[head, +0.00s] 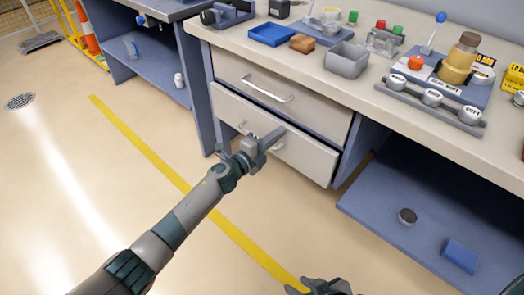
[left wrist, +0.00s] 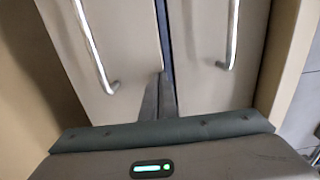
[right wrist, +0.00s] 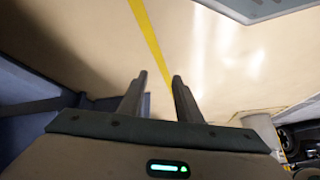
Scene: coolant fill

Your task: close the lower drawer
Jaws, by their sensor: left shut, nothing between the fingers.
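The lower drawer (head: 310,160) is in the grey and cream workbench in the head view. Its front stands slightly proud of the upper drawer (head: 305,105), with a dark gap at its right edge. My left gripper (head: 277,136) is shut and empty at the lower drawer's front, hiding the middle of its handle. I cannot tell whether the fingertips touch the front. In the left wrist view the lower drawer (left wrist: 115,45) is on the left and its fingertips (left wrist: 160,80) lie near the seam between the drawers. My right gripper (right wrist: 158,78) is open and empty over the floor.
The benchtop (head: 420,105) holds a grey bin (head: 347,60), a blue tray (head: 271,34) and a fixture with labelled cups. A low blue shelf (head: 400,190) right of the drawers holds a dark puck and a blue block. The floor in front is clear, with a yellow line (head: 150,150).

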